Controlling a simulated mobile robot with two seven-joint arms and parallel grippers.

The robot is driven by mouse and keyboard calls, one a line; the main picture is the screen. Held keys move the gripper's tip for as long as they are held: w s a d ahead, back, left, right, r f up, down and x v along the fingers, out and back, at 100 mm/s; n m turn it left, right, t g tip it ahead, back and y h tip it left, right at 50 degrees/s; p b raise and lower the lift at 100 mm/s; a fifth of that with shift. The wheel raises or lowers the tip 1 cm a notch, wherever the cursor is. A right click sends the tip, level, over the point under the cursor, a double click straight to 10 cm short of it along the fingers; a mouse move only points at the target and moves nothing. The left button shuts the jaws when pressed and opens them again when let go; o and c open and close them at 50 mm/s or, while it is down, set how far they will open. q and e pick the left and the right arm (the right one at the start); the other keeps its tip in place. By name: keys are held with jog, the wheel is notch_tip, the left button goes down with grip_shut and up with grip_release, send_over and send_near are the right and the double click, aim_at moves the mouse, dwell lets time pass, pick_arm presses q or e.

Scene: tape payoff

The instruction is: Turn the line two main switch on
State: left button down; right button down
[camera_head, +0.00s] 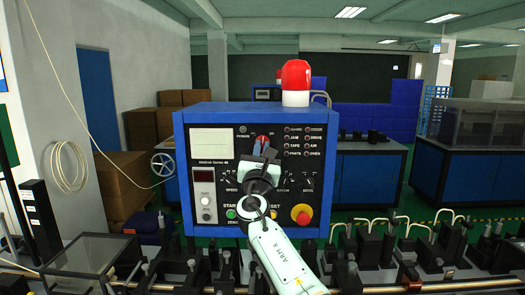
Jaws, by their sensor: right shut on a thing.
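A blue control box (178,150) with a dark front panel stands in the middle of the head view. A red rotary switch (262,140) sits at the panel's upper middle. My right gripper (264,152) reaches up to the panel from below and is shut on the red switch. The gripper and wrist hide most of the switch and the middle of the panel, so its exact setting is hard to read. My left gripper is not in view.
A red beacon (295,78) stands on the box. The panel also has a red mushroom button (301,214), a green button (231,213), small knobs and rows of indicator lamps. Black machine fittings and bent pale rods line the front. A clear-walled box (85,262) stands at lower left.

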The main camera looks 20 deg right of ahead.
jog(key=m, duration=0.1)
jog(key=m+g+h, duration=0.1)
jog(key=m, duration=0.1)
jog(key=m+h+p, duration=0.1)
jog(key=m, duration=0.1)
jog(key=shift+a+r+g, duration=0.15)
jog(key=shift+r+g, duration=0.15)
jog(key=shift+g, duration=0.1)
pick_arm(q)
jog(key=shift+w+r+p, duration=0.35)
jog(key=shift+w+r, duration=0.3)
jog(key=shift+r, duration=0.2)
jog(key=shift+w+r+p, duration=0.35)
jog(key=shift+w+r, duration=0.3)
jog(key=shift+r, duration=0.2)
pick_arm(e)
jog(key=shift+m+g+h, duration=0.35)
jog(key=shift+m+g, duration=0.15)
jog(key=shift+m, duration=0.85)
jog(key=shift+m+g+h, duration=0.35)
jog(key=shift+m+g, duration=0.15)
jog(key=shift+m, duration=0.85)
jog(key=c, duration=1.2)
grip_release()
jog(key=shift+o, duration=0.2)
jog(key=shift+w+f, duration=0.1)
jog(key=shift+w, duration=0.05)
